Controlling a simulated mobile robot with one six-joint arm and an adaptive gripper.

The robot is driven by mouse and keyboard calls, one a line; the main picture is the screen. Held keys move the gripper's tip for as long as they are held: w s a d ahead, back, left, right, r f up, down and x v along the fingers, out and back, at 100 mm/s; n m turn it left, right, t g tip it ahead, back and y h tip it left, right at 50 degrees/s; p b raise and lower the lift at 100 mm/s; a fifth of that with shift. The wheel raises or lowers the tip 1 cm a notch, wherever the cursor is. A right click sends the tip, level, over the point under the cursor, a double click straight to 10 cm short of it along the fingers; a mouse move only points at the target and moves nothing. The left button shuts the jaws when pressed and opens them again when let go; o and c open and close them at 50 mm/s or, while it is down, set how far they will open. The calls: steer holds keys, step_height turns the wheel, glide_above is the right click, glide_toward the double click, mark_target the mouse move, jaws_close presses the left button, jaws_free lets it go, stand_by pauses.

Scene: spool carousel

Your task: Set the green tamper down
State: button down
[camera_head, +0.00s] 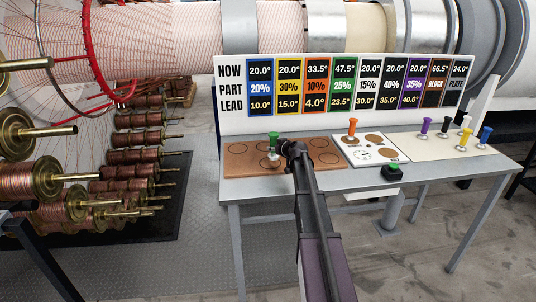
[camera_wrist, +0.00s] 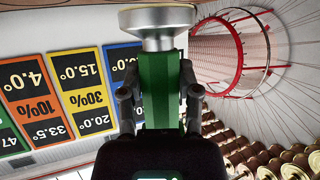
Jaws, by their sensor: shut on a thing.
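The green tamper (camera_head: 274,136) is upright in the head view, with its green handle on top and silver foot below. My gripper (camera_head: 283,147) is beside it on the right and shut on its handle. In the wrist view the green handle (camera_wrist: 160,90) runs between my two fingers (camera_wrist: 160,98), with the wide silver foot (camera_wrist: 158,26) at the top of the picture. The foot is over the brown board (camera_head: 240,161) with ring marks, at its middle. I cannot tell whether it touches the board. My arm hides part of the board.
An orange tamper (camera_head: 352,127) stands on a white card (camera_head: 372,157) right of the board. Several tampers, including a purple one (camera_head: 425,126) and a blue one (camera_head: 485,136), stand on the cream mat (camera_head: 440,150). A green button (camera_head: 393,169) is at the front edge. A sign (camera_head: 345,117) stands behind.

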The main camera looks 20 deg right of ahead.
mark_target(270, 153)
steer(key=shift+w+a, duration=0.1)
steer(key=shift+w, duration=0.35)
steer(key=shift+b+x, duration=0.3)
steer(key=shift+x, duration=0.8)
steer(key=shift+s+a+f+b, duration=0.15)
steer(key=shift+a+f+b, duration=0.05)
steer(key=shift+f+b, duration=1.3)
steer(key=shift+b, duration=0.1)
steer(key=shift+f, duration=0.15)
steer(key=shift+c, duration=1.6)
jaws_free()
steer(key=shift+r, duration=0.2)
steer(key=p+v, duration=0.4)
steer(key=v, duration=0.8)
steer(key=shift+p, duration=0.3)
